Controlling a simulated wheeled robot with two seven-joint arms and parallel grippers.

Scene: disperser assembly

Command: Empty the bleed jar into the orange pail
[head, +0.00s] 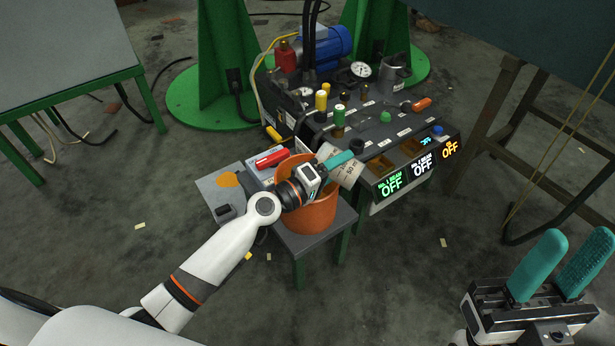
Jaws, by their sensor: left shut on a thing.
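The orange pail (307,219) stands on a small grey table in the middle of the head view. My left gripper (338,160) is over the pail, shut on a pale, marked jar (349,172), which I take to be the bleed jar. The jar is tilted above the pail's right rim. Its contents and mouth cannot be made out, and the wrist hides part of the pail's opening. My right gripper (553,268) is at the lower right, its two teal fingers apart with nothing between them.
A control bench (365,130) with knobs, gauges, a blue motor (334,41) and lit OFF displays stands right behind the pail. A red item (272,158) lies on the small table (318,241). A wooden frame (497,110) stands at right. The floor in front is mostly clear.

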